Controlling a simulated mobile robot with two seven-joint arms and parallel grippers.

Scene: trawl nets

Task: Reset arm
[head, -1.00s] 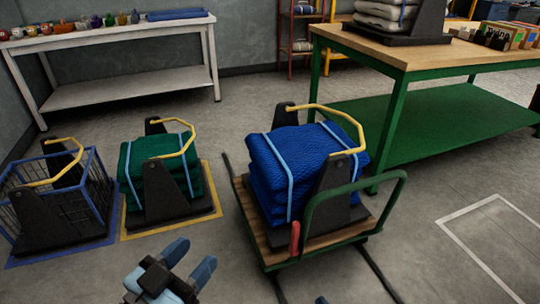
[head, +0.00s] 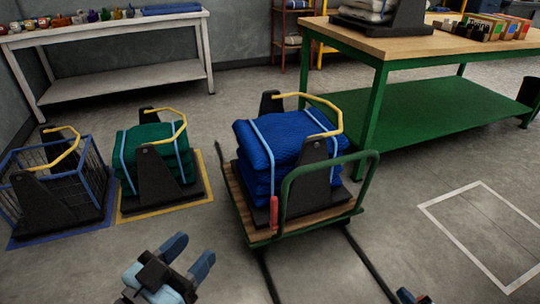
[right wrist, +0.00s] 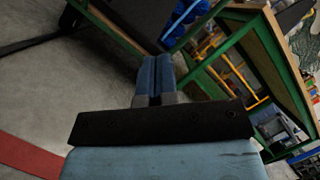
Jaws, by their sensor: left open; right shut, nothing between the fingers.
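My left gripper (head: 189,251) is at the lower left of the head view, open and empty, above bare floor in front of the green bundle (head: 155,153). My right gripper barely shows at the bottom edge of the head view, right of the cart (head: 262,235). In the right wrist view its blue fingers (right wrist: 156,75) are together and empty. The blue strapped bundle (head: 265,150) sits on the wood-decked green cart, in a black stand with a yellow handle. Neither gripper touches a bundle or the cart.
A blue wire basket (head: 95,188) stands at the far left. A green workbench (head: 375,45) with a wooden top stands at the right, and a white table (head: 110,38) at the back left. Dark rails run under the cart. A white floor outline (head: 430,208) lies clear at the right.

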